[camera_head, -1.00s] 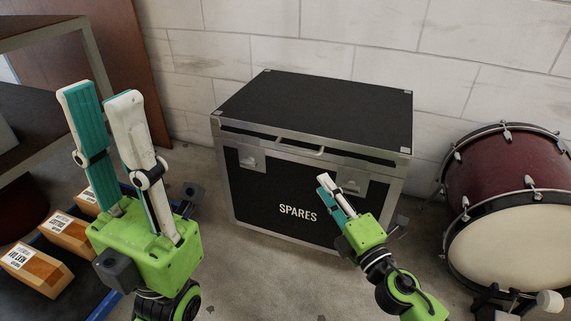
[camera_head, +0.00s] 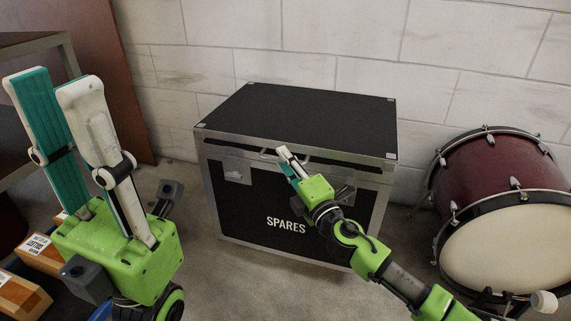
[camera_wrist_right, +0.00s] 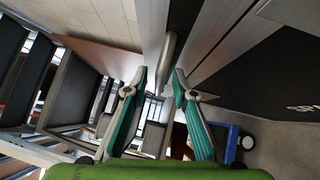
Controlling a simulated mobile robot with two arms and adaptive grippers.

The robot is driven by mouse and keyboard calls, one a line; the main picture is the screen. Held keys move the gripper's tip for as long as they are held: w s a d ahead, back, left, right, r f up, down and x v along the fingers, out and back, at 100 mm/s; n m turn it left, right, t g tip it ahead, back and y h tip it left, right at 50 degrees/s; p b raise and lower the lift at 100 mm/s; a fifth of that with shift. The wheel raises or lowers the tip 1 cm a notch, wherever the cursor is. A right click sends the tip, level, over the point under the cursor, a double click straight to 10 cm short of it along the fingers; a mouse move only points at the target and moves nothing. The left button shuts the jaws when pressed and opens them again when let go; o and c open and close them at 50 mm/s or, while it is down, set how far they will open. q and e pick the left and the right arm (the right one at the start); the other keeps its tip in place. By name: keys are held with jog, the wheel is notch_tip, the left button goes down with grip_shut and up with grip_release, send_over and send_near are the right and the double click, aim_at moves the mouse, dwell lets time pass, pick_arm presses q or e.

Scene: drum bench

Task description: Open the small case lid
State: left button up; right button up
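The small case (camera_head: 222,200) is black with silver edges and "SPARES" on its front, standing on the floor against the wall. Its black lid (camera_head: 305,115) is down. A silver handle (camera_head: 298,158) is at the lid's front edge. My right gripper (camera_head: 283,152) is at the handle and covers part of it. In the right wrist view, the open fingers of my right gripper (camera_wrist_right: 160,72) have the handle bar (camera_wrist_right: 167,60) at the gap between their tips; contact cannot be told. My left gripper (camera_head: 53,80) is raised at the left, fingers apart and empty.
A red drum (camera_head: 500,170) with a pale head stands right of the case. Cardboard boxes (camera_head: 40,255) lie at the lower left, near a dark shelf. Bare floor (camera_head: 235,275) shows in front of the case. A block wall (camera_head: 300,40) is behind it.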

jog(key=shift+w, duration=0.1)
grip_shut()
jog(key=shift+r, duration=0.2)
